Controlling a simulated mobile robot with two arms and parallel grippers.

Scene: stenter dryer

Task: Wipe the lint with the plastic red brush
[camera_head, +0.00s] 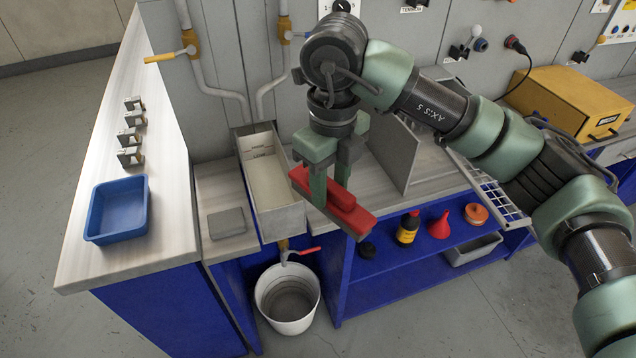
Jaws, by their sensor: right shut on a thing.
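The red plastic brush (353,217) is a bar with a raised handle on its upper side. My right gripper (329,188) comes in from the right and is shut on the brush, with its green fingers on either side of the handle. The brush appears to be held in the air, just right of the long open metal tray (292,222) and in front of the workbench. I cannot make out any lint in this view. My left gripper is not in view.
A blue tray (103,238) and several small metal clamps (131,137) stand on the left bench. A white bucket (271,312) is below a red-handled tap (308,251). A red funnel (439,226) and bottle (407,229) stand on the blue shelf. A grey panel (384,148) rises behind the gripper.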

